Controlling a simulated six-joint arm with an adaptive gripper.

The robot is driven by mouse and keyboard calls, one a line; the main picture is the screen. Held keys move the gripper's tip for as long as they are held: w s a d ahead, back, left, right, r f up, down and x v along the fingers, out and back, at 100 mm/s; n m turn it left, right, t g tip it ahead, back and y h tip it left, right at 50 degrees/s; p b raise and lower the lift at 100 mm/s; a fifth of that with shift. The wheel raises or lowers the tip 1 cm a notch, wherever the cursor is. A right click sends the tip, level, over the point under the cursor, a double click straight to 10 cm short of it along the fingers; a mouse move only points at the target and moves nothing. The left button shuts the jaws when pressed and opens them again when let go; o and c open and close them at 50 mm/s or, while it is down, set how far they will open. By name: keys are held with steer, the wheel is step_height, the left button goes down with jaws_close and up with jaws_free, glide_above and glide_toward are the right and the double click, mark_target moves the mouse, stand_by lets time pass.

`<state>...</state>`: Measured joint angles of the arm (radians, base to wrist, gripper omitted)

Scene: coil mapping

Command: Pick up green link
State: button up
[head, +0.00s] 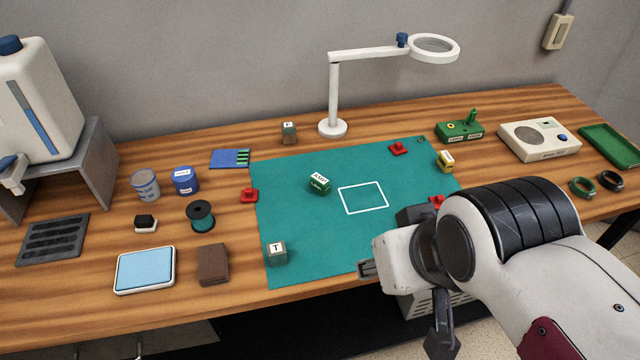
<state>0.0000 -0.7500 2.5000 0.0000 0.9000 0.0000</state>
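A small green block (319,184) with white lettered labels on its top and front sits on the teal mat (310,240), just left of a white outlined square (363,198). It looks like the green link, but the lettering is too small to read surely. My gripper (441,338) is at the lower right, by the front edge of the table, well apart from the block.
A grey block marked T (276,253), a yellow block (445,161) and red pieces (398,148) stand on or at the mat. A magnifier lamp (333,128) stands behind. A green device (460,129) is at the back right. The mat's middle is mostly clear.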

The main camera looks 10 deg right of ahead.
steer(key=w+d+f+n+t+h, duration=0.15)
steer(key=w+d, duration=0.35)
steer(key=w, duration=0.7)
steer(key=w+d+f+n+t+h, duration=0.1)
steer(key=w+d+t, duration=0.3)
steer(key=w, duration=0.9)
steer(key=w+f+n+y, duration=0.2)
steer(key=w+f+y, duration=0.2)
steer(key=w+f, duration=0.35)
steer(key=n+y, duration=0.2)
steer(key=y, duration=0.3)
glide_toward(319, 177)
steer(key=shift+w+f, duration=0.15)
steer(key=shift+w, duration=0.4)
steer(key=shift+w+f, duration=0.15)
steer(key=shift+w, duration=0.45)
steer(key=shift+s+a+f+y, duration=0.25)
steer(key=shift+a+f+y, duration=0.15)
steer(key=shift+y, duration=0.05)
steer(key=shift+w, duration=0.1)
steer(key=shift+x, duration=1.2)
